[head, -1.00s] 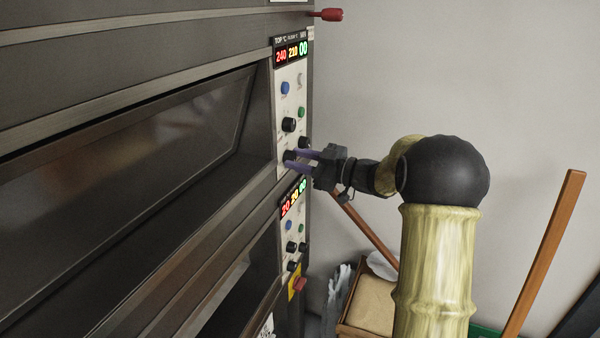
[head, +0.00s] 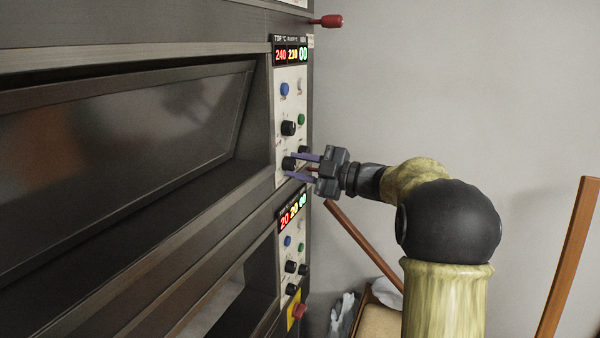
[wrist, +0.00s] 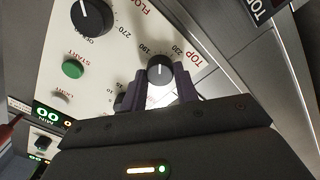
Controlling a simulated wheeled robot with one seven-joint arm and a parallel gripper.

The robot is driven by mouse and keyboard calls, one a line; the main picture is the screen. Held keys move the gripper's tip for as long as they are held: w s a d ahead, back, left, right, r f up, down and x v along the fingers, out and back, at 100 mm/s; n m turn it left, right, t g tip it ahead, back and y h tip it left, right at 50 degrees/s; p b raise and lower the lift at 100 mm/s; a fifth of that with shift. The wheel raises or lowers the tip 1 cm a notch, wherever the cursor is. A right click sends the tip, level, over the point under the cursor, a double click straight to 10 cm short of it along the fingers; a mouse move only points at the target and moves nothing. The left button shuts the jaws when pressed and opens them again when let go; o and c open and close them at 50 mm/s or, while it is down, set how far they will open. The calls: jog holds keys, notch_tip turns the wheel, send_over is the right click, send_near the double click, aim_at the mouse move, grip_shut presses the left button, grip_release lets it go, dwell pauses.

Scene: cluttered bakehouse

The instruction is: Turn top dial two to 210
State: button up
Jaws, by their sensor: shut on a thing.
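The black dial marked TOP (wrist: 160,68) sits on the white upper control panel, with 190 and 230 printed around it. Its white pointer lies between these two marks, near the middle. My gripper (wrist: 161,88) has its two purple fingers on either side of this dial, shut on it. In the head view my gripper (head: 296,166) reaches in from the right to the low black dial (head: 289,163) on the panel. The display (head: 291,55) above shows red 240, a yellow number that looks like 230, and green 00.
A red handle (head: 327,21) juts out above. Wooden poles (head: 365,245) lean at the right.

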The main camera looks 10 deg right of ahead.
dwell(0.3)
jog(key=o, duration=1)
jog(key=shift+a, duration=0.1)
jog(key=b+v, duration=0.3)
jog(key=v, duration=1.4)
jog(key=shift+s+d+f, duration=0.1)
jog(key=shift+s+d, duration=0.05)
jog(key=shift+d, duration=0.05)
